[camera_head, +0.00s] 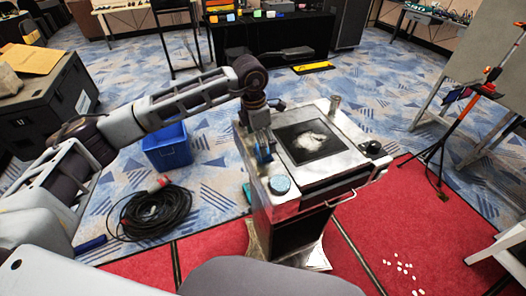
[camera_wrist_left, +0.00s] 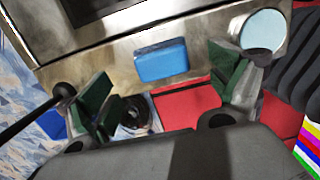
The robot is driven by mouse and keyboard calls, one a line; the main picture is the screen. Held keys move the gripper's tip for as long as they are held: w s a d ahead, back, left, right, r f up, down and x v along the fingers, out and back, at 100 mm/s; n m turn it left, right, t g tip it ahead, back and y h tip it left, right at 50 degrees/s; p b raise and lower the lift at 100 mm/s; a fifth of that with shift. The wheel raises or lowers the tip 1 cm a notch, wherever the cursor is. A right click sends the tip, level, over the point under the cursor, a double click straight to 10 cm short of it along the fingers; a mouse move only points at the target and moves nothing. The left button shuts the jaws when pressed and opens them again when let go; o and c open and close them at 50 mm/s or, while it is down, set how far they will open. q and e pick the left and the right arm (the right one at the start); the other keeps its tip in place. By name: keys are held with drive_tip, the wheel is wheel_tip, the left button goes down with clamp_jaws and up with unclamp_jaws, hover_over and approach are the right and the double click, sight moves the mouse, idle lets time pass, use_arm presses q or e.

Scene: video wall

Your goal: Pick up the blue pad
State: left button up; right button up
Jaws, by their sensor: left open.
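The blue pad (camera_wrist_left: 161,60) lies on the metal top of the small stand, near its edge, in the left wrist view. In the head view the blue pad (camera_head: 264,154) shows partly behind my left gripper (camera_head: 260,142). My left gripper (camera_wrist_left: 166,92) is open, with its dark green fingertips apart on either side of the pad's direction. The fingers are empty and the pad lies just beyond the gap between them. My right gripper is not in view.
The stand (camera_head: 330,198) also bears a dark screen (camera_head: 290,132), a round light-blue-topped object (camera_head: 279,184), a black ball-like object (camera_head: 373,148) and a metal cylinder (camera_head: 335,103). A blue bin (camera_head: 168,148) and coiled black cable (camera_head: 155,212) sit on the floor to the left.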

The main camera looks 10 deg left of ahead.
use_arm(q)
drive_tip(key=shift+d+f+p, duration=0.2)
drive_tip(key=shift+f+p, duration=0.35)
drive_tip(key=shift+f, duration=0.5)
drive_tip(key=shift+d+f, duration=0.1)
drive_tip(key=shift+f, duration=1.1)
drive_tip(key=c, duration=1.1)
drive_tip(key=shift+o, duration=0.2)
drive_tip(key=shift+w, duration=0.1)
drive_tip(key=shift+r+b, duration=1)
drive_tip(key=shift+r, duration=4.05)
